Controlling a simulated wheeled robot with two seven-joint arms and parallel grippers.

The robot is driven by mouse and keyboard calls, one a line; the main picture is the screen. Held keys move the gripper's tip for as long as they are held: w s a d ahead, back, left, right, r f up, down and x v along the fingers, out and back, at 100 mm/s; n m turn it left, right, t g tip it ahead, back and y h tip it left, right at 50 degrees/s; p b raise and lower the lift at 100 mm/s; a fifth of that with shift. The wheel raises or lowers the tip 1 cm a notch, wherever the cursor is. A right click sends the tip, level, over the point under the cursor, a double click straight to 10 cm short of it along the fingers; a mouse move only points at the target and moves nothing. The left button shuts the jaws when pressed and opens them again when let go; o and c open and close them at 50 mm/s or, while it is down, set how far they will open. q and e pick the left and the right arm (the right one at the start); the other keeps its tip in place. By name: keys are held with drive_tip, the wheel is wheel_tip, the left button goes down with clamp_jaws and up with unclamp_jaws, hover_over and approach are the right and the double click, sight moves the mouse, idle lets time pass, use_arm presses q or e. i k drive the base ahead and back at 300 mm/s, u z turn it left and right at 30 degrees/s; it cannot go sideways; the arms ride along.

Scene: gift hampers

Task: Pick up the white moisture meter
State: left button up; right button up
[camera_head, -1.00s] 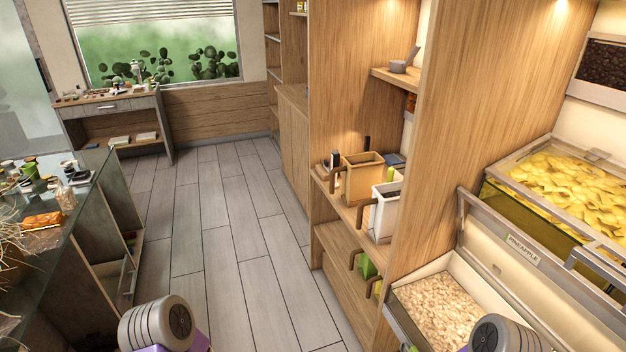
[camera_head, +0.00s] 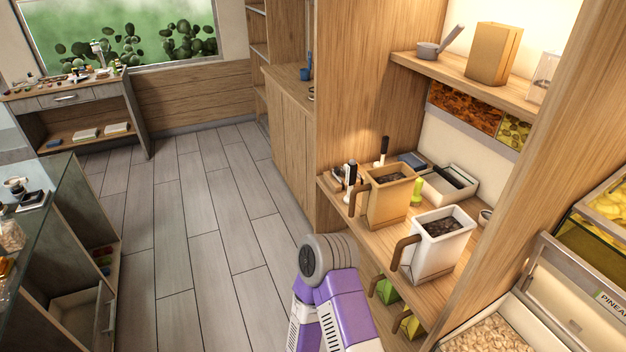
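No gripper shows in the head view; only a purple and white link of one of my arms, with a grey round joint, rises at the bottom centre. I cannot surely tell which item is the white moisture meter. A small upright black-and-white item (camera_head: 350,176) stands at the left end of the wooden shelf (camera_head: 378,238), behind a tan pitcher. Another slim upright item with a black top and pale lower part (camera_head: 381,151) stands farther back on this shelf. Both are small, and the first is partly hidden by the pitcher's handle.
The tan pitcher (camera_head: 391,200) and a white pitcher (camera_head: 438,250) stand at the shelf's front, both with dark contents. A pale open box (camera_head: 436,196) sits behind them. An upper shelf (camera_head: 463,77) overhangs. Open floor (camera_head: 190,230) lies to the left.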

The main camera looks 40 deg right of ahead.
sight(352, 167)
drive_tip(key=z, duration=0.55)
drive_tip(key=i, duration=1)
drive_tip(key=z, duration=1)
